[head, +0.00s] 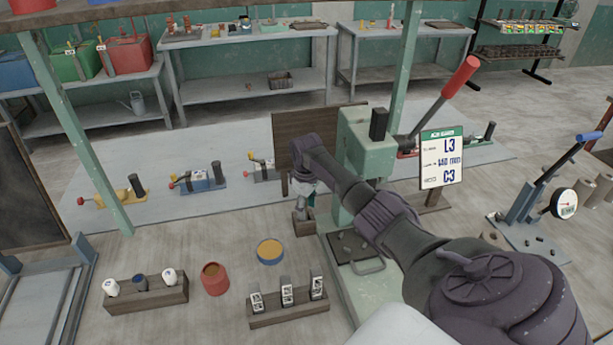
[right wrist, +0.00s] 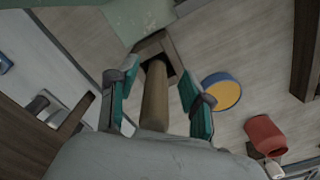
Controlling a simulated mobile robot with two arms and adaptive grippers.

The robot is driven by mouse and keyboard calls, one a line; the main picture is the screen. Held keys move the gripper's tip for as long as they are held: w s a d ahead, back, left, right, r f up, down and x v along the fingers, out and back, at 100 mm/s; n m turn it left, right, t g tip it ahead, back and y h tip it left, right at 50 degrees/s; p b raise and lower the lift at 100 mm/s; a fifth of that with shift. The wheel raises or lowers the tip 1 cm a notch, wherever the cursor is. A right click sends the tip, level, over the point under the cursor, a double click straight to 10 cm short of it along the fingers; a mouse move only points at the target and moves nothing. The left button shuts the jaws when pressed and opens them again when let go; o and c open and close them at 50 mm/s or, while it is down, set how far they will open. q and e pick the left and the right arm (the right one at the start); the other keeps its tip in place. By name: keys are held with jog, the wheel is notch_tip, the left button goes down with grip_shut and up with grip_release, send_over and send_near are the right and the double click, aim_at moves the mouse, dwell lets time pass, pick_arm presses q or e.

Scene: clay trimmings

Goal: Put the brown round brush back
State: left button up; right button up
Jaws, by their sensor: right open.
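The brown round brush (right wrist: 154,98) shows in the right wrist view as a brown cylinder between my right fingers. Its far end reaches into the square opening of a small wooden holder (right wrist: 150,48). How deep it sits is hard to tell. In the head view the holder (head: 303,228) stands on the table, left of the green press. My right gripper (head: 303,198) is directly above it, pointing down. In the right wrist view this gripper (right wrist: 157,80) is open, with its teal-padded fingers apart on both sides of the brush. My left gripper is out of view.
A blue tub with yellow contents (head: 270,251) and a red pot (head: 214,279) stand front left of the holder. The green press (head: 362,160) and a brown board (head: 290,135) stand close to my right arm.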

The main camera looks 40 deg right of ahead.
notch_tip(320, 180, up, 8)
jog(key=p, duration=0.7)
notch_tip(320, 180, up, 3)
jog(key=shift+r, duration=0.65)
